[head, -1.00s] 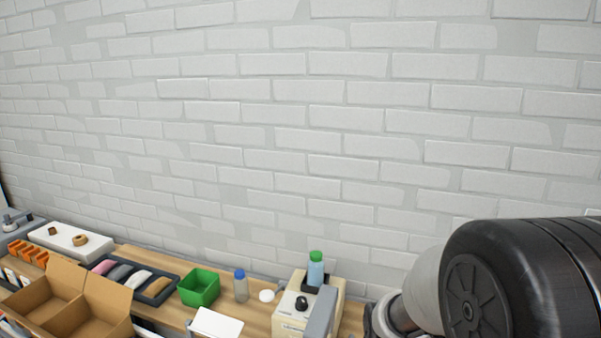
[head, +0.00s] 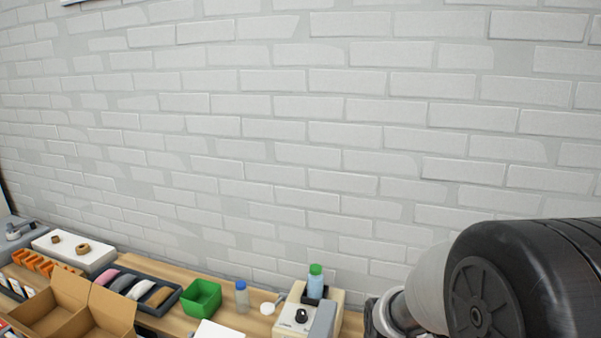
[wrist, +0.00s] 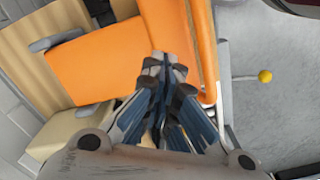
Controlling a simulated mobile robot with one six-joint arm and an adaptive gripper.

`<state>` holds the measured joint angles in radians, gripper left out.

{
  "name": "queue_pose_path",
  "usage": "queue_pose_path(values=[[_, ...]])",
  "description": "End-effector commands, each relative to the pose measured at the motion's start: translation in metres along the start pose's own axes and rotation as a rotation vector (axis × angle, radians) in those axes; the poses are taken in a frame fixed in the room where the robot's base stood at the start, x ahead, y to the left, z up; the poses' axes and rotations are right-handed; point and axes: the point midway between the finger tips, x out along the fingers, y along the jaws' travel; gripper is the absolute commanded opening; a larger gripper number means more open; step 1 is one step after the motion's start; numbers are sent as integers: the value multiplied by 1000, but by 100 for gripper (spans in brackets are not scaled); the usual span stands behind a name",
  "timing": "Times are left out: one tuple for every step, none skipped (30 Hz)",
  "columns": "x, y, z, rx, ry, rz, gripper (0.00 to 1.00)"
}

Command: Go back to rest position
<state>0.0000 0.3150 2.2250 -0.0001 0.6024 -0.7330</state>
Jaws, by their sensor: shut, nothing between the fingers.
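My gripper (wrist: 162,62) is in the wrist view, with its fingers together and nothing between them. Behind its fingertips is a large orange surface (wrist: 105,60), next to a beige body. I cannot tell whether the fingers touch it. In the head view my dark arm joint fills the lower right, and the gripper itself is out of that picture.
A wooden bench (head: 178,322) runs along a white brick wall. On it are an open cardboard box (head: 105,318), a green bin (head: 202,298), a blue-capped bottle (head: 241,297) and a beige machine (head: 292,318) with a green-capped bottle (head: 315,284). A yellow knob (wrist: 265,76) shows at right.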

Motion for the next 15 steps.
queue_pose_path(values=[[-6,0,0,0,0,0,0],[-8,0,0,0,0,0,0],[-11,0,0,0,0,0,0],[-12,0,0,0,0,0,0],[-13,0,0,0,0,0,0],[-14,0,0,0,0,0,0],[-14,0,0,0,0,0,0],[-14,0,0,0,0,0,0],[-13,0,0,0,0,0,0],[-13,0,0,0,0,0,0],[-13,0,0,0,0,0,0],[-13,0,0,0,0,0,0],[-13,0,0,0,0,0,0],[-13,0,0,1,1,1,0],[-15,0,0,4,3,3,0]])
